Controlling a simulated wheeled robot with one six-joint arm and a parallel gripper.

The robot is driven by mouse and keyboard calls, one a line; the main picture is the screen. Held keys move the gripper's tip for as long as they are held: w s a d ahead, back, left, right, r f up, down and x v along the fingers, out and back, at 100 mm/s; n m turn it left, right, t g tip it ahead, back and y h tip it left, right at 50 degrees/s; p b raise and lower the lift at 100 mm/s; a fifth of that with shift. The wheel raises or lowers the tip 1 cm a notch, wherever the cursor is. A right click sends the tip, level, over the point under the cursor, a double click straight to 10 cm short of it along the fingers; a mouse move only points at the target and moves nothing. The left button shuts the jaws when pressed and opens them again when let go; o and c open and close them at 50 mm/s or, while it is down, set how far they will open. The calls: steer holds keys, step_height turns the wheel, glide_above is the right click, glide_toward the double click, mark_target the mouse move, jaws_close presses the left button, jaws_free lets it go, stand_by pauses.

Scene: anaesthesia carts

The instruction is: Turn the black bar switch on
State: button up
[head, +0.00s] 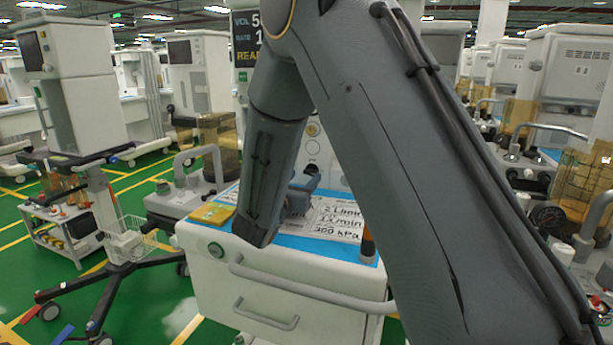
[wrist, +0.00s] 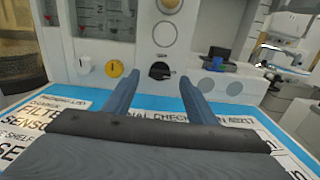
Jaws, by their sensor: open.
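The black bar switch (wrist: 160,71) is a small dark knob on the white front panel of the cart, near the middle of the wrist view. Its bar looks roughly horizontal. My gripper (wrist: 160,77) is open, with its two blue-grey fingers pointing at the panel. The switch shows between the fingertips, and nothing is held. I cannot tell how much gap is left between the fingertips and the switch. In the head view my own arm covers much of the panel, and I cannot make out the switch there.
A yellow knob (wrist: 116,69) and a white knob (wrist: 84,65) sit left of the switch. A round gauge (wrist: 169,6) is above it. A dark block with a blue part (wrist: 217,60) stands to the right. A printed sheet (head: 336,219) lies on the blue worktop (head: 349,247).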

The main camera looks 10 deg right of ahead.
steer(key=shift+v, duration=1.7)
